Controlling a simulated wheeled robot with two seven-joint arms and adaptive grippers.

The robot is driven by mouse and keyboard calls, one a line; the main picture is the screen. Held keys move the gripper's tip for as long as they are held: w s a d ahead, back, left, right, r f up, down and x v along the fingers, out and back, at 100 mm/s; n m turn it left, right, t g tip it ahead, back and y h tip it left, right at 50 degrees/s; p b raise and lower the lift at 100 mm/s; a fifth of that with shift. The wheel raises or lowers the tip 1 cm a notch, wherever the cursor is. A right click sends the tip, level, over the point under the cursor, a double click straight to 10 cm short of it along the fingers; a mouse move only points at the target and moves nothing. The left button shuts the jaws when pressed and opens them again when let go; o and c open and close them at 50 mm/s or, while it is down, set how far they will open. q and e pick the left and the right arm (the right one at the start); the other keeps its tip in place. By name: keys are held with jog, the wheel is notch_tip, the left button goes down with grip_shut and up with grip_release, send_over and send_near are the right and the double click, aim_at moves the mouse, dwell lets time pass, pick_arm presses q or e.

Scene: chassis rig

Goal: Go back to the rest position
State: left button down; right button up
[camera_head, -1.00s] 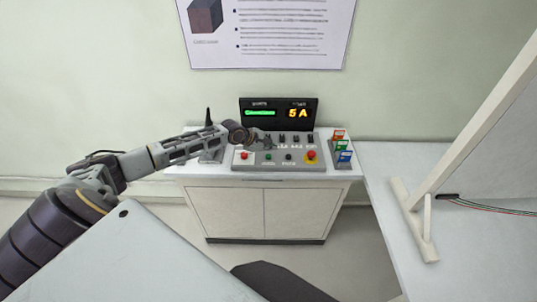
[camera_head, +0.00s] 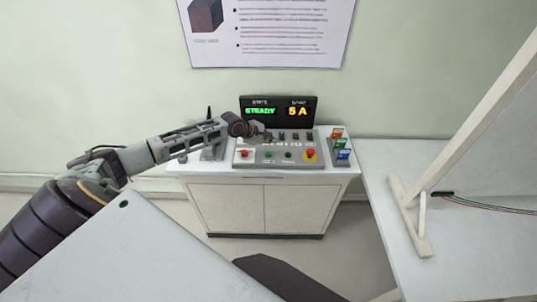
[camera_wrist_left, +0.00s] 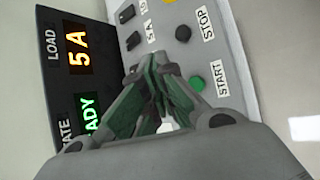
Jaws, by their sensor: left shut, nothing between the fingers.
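My left arm comes in from the left in the head view, and its gripper (camera_head: 262,134) hangs over the control panel (camera_head: 250,161) on the white cabinet (camera_head: 270,179). In the left wrist view the left gripper (camera_wrist_left: 160,70) is shut and empty, its fingertips over the panel close to the switches. The green START button (camera_wrist_left: 197,83) lies just beyond the fingers. I cannot tell whether the fingers touch the panel. The display (camera_head: 279,110) reads STEADY and 5 A. My right gripper is not in view.
Red, green and blue cards (camera_head: 341,147) stand at the panel's right, beside a red knob (camera_head: 310,153). A white table (camera_head: 470,240) with a framed stand (camera_head: 415,225) and cables is on the right. A poster (camera_head: 290,35) hangs on the wall behind.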

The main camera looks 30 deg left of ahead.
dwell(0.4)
pick_arm(q)
jog(key=s+d+f+m+g, duration=0.2)
jog(key=s+d+f+m, duration=0.1)
jog(key=s+d+m, duration=0.6)
jog(key=s+d+f+m+g, duration=0.1)
jog(key=s+d+f+m, duration=0.4)
jog(key=d, duration=0.6)
jog(key=s+a+r+m+g+y, duration=0.1)
jog(key=s+r+m+y, duration=0.15)
jog(key=s+m, duration=0.45)
jog(key=s+a+r+m+g+y, duration=0.1)
jog(key=s+a+r+m, duration=0.15)
jog(key=s, duration=0.85)
notch_tip(320, 180, down, 33)
jog(key=s+m+g+b, duration=0.1)
jog(key=s+b, duration=0.1)
jog(key=s, duration=0.1)
jog(key=s+a+f+b, duration=0.1)
jog(key=s+f, duration=1)
jog(key=s+a+f+g+b, duration=0.1)
jog(key=s+a+f, duration=0.1)
jog(key=s+f, duration=0.9)
jog(key=shift+s+a+f, duration=0.25)
jog(key=shift+a+f, duration=0.05)
jog(key=shift+f, duration=0.25)
